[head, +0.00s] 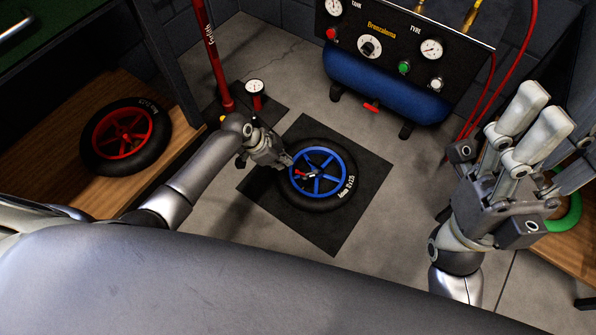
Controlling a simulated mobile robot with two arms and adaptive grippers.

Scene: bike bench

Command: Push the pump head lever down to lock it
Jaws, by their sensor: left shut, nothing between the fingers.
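The blue-rimmed wheel (339,190) with a black tyre lies flat on a dark mat (340,231). The small pump head (312,175), with a red part (300,174), sits among its blue spokes. The lever's exact angle is too small to tell. My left gripper (286,161) is shut and empty over the wheel's left edge, close beside the pump head. I cannot tell whether it touches it. My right gripper (545,125) is raised at the right, far from the wheel, its fingers spread and empty.
A red floor pump (214,55) with a gauge (255,87) stands behind the wheel. A blue compressor (385,88) stands at the back. A red-rimmed wheel (123,138) lies on a wooden shelf (60,191) at left. The floor right of the mat is clear.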

